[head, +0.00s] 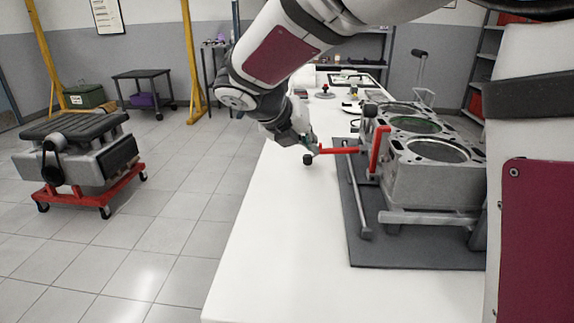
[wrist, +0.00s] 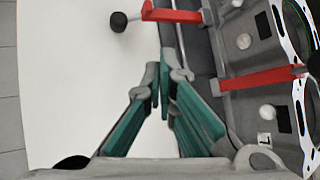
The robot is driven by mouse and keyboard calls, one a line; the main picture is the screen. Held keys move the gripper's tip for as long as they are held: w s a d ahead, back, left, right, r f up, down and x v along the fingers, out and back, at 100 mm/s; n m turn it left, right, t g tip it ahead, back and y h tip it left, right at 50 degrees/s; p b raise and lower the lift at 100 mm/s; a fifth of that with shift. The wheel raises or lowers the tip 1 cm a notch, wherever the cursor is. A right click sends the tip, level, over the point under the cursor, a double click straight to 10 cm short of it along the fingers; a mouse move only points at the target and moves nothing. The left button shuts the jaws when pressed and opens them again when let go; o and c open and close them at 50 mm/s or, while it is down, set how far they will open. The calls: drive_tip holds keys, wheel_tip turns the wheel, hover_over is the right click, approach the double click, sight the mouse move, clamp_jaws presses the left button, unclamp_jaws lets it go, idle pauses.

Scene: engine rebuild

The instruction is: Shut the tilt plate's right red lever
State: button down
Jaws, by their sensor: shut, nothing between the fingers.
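The tilt plate (head: 360,225) lies on the white bench under the engine block (head: 430,185). One red lever (head: 340,151) sticks out left over the bench, its black knob (head: 308,159) at the outer end. It also shows at the top of the wrist view (wrist: 172,15). A second red lever (head: 380,150) stands up against the block, and in the wrist view (wrist: 262,78) it lies across the block's edge. I cannot tell which one is the right lever. My gripper (head: 312,146) is shut and empty beside the outstretched lever's outer end. In the wrist view its fingertips (wrist: 160,78) appear apart from both levers.
The white bench (head: 270,230) is clear left of the plate. A grey bar (head: 357,195) runs along the plate's left side. Small items lie farther back on the bench. A red wheeled dolly (head: 90,190) carrying a grey machine part stands on the floor at left.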

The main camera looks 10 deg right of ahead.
sight(333, 153)
drive_tip(key=w+f+n, duration=0.1)
drive_tip(key=w+a+f+n+b, duration=0.1)
drive_tip(key=w+a+f+b, duration=0.1)
drive_tip(key=f, duration=0.1)
drive_tip(key=shift+n, duration=0.4)
drive_tip(key=shift+r, duration=0.1)
drive_tip(key=shift+d, duration=0.1)
drive_tip(key=b+x, duration=0.4)
drive_tip(key=x, duration=0.6)
drive_tip(key=shift+w+r, duration=0.1)
drive_tip(key=shift+r, duration=0.05)
drive_tip(key=shift+r, duration=0.15)
